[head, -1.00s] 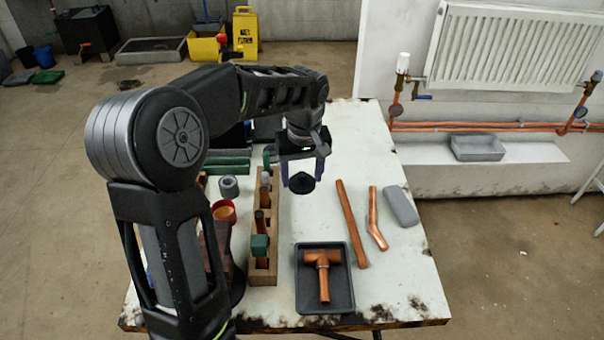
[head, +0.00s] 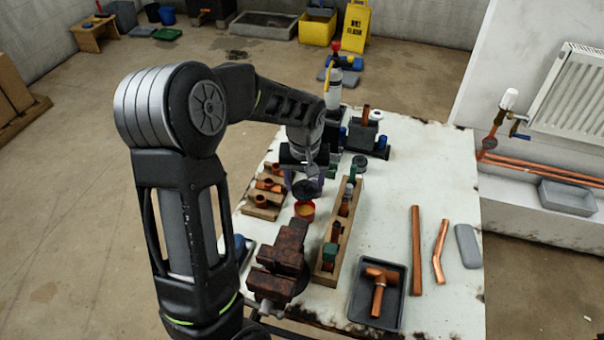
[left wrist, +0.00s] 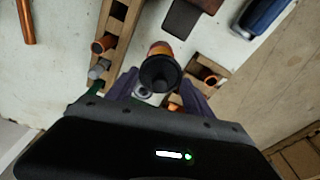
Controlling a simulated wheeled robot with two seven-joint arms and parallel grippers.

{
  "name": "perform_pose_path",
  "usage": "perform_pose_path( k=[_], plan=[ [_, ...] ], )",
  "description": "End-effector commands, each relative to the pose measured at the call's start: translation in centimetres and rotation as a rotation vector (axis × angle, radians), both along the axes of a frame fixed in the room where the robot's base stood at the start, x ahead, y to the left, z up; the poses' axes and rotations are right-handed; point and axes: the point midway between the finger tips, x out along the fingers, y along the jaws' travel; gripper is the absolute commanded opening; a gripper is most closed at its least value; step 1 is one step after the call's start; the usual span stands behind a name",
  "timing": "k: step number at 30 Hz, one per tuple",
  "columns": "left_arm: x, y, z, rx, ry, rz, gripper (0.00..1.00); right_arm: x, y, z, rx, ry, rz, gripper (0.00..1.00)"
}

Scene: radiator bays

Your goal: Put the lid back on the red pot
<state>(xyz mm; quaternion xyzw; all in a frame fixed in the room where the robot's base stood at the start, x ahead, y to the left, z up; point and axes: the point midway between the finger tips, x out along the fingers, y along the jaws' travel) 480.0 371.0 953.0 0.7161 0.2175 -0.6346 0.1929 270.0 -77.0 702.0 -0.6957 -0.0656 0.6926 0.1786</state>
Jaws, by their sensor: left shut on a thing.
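The black lid (head: 304,189) is held between the fingers of my left gripper (head: 305,182), which is shut on it. The small red pot (head: 304,210) stands open on the table, its orange inside showing. In the head view the lid appears just behind and above the pot's far rim. In the left wrist view the lid (left wrist: 159,74) covers part of the pot (left wrist: 160,49), whose orange inside shows past the lid's edge. I cannot tell the exact height between them. My right gripper is not in view.
A rusty vise (head: 284,262) stands in front of the pot. A wooden rack (head: 326,262) with fittings is to its right, and a wooden block with copper fittings (head: 265,193) to its left. A dark tray (head: 362,318) holds a copper tee. Copper pipes (head: 416,250) lie further right.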

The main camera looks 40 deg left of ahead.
Motion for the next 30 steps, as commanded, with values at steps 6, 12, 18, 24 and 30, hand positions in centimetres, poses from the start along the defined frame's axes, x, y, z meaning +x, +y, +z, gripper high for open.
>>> perform_pose_path(
  k=[6,12,18,24,30],
  plan=[
    [0.6,0.0,-0.1,0.0,0.0,-0.058,0.23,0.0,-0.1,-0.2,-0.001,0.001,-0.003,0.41],
    [0.6,0.0,-0.1,0.0,0.0,-0.059,0.23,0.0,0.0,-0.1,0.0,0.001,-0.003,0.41],
    [0.6,0.0,-0.3,0.0,0.0,-0.058,0.23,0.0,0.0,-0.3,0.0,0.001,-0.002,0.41],
    [0.6,0.0,-1.4,0.0,0.0,-0.058,0.23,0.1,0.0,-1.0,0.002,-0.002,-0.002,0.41],
    [0.6,0.0,-3.3,0.0,0.001,-0.058,0.23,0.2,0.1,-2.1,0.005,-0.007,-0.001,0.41]
  ],
)
